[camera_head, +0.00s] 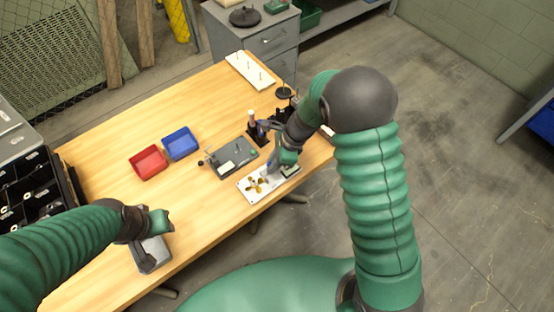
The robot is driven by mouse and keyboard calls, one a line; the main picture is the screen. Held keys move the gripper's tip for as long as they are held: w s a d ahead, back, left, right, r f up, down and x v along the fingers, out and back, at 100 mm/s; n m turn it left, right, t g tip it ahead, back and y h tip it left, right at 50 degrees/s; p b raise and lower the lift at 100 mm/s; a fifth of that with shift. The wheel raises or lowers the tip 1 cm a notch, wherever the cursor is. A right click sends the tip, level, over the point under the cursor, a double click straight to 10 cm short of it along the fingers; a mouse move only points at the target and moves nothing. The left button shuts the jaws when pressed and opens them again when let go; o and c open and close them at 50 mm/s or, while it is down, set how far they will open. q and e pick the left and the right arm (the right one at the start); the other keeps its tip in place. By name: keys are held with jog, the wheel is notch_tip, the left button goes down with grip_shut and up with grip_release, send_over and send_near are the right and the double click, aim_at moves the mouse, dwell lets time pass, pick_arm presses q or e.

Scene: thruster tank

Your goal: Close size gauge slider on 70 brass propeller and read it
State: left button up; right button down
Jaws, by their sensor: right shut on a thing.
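The brass propeller (255,186) lies on the pale plate of the size gauge (250,198), near the front edge of the table. My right gripper (288,166) is at the right end of the gauge, to the right of the propeller. It is shut on what looks like the gauge slider, which it mostly hides. I cannot tell whether the slider touches the propeller, and any reading is too small to see. My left gripper (152,236) is over a grey tray (154,262) at the front left; its fingers are hard to make out.
A grey fixture (230,160) stands just behind the gauge. A red bin (148,162) and a blue bin (180,144) are further left. A white board with pegs (250,70) lies at the back. Dark bins (35,190) stand at the left edge. The table between them is clear.

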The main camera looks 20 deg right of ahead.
jog(key=shift+w+a, duration=0.1)
jog(key=shift+a, duration=0.3)
jog(key=c, duration=1.7)
grip_release()
jog(key=shift+o, duration=1.3)
jog(key=shift+a+f, duration=0.1)
jog(key=shift+a, duration=0.05)
jog(key=shift+o, duration=0.2)
jog(key=shift+a, duration=0.15)
pick_arm(q)
jog(key=shift+w+a+f, duration=0.2)
jog(key=shift+a, duration=0.2)
jog(key=shift+d, duration=0.2)
pick_arm(e)
jog(key=shift+d+f, duration=0.1)
jog(key=shift+d, duration=0.2)
